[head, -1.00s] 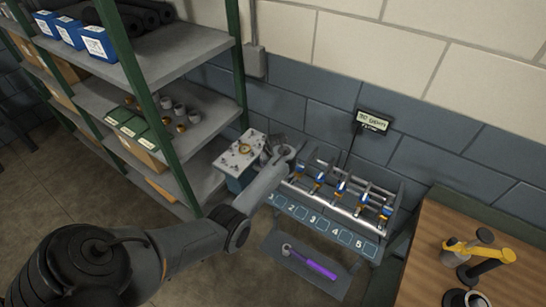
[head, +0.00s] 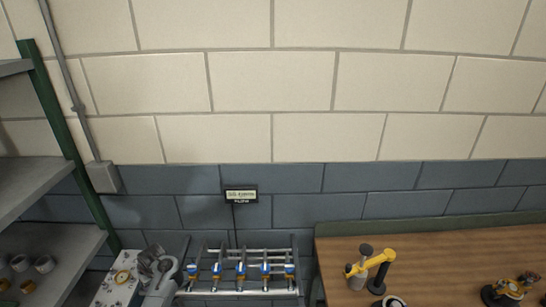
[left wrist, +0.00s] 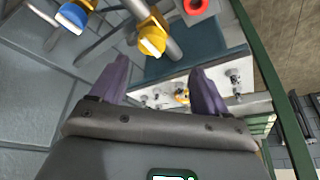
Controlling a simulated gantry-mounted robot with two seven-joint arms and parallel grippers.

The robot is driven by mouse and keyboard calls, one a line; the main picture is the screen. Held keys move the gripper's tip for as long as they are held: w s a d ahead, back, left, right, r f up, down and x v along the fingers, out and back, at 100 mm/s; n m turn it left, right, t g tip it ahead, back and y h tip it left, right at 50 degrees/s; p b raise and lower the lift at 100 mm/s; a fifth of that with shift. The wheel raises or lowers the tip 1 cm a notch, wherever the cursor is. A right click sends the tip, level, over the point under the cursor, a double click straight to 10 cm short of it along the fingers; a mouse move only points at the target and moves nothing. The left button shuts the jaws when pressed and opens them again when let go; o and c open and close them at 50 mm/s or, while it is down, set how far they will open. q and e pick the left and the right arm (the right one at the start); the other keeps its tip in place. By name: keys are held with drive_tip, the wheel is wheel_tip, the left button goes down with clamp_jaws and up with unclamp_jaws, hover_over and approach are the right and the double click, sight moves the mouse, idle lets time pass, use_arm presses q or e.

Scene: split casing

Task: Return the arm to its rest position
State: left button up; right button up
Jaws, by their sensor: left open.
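My left arm comes in at the bottom left of the head view, with my left gripper (head: 158,264) above the small grey-white table beside the rack. In the left wrist view the two purple fingers of the left gripper (left wrist: 160,88) are spread apart with nothing between them. Beyond the fingers lies the light tabletop (left wrist: 165,85) with small metal parts on it. My right gripper does not show in either view.
A rack (head: 240,292) with several blue and orange clamps stands right of the gripper, under a small display (head: 241,195). A green-posted shelf (head: 70,150) is at left. A wooden bench (head: 440,255) with a yellow device (head: 375,262) is at right.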

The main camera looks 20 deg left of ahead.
use_arm(q)
drive_tip(key=s+d+f+m+g+p, duration=0.1)
drive_tip(key=s+d+f+m+p, duration=0.15)
drive_tip(key=s+f, duration=0.4)
drive_tip(key=s+d+f+m+g+p, duration=0.1)
drive_tip(key=s+d+f+p, duration=0.15)
drive_tip(key=s, duration=0.75)
drive_tip(key=s+d+r+m+t+h+p, duration=0.1)
drive_tip(key=s+d+r+m, duration=0.2)
drive_tip(key=d, duration=0.5)
drive_tip(key=s+d+r+m+t+h+p, duration=0.1)
drive_tip(key=s+d+r+m, duration=0.2)
drive_tip(key=d, duration=0.4)
drive_tip(key=s+d+r+m+h+p, duration=0.1)
drive_tip(key=s+d+r+m, duration=0.15)
drive_tip(key=d, duration=0.55)
drive_tip(key=d+r+m+t, duration=0.1)
drive_tip(key=d+r+m, duration=0.1)
drive_tip(key=d+r, duration=0.2)
drive_tip(key=d+r+m+t+h, duration=0.1)
drive_tip(key=d+r, duration=0.4)
drive_tip(key=r, duration=0.5)
drive_tip(key=shift+w+d+r+m, duration=0.2)
drive_tip(key=shift+w+r+m, duration=0.05)
drive_tip(key=shift+m, duration=0.25)
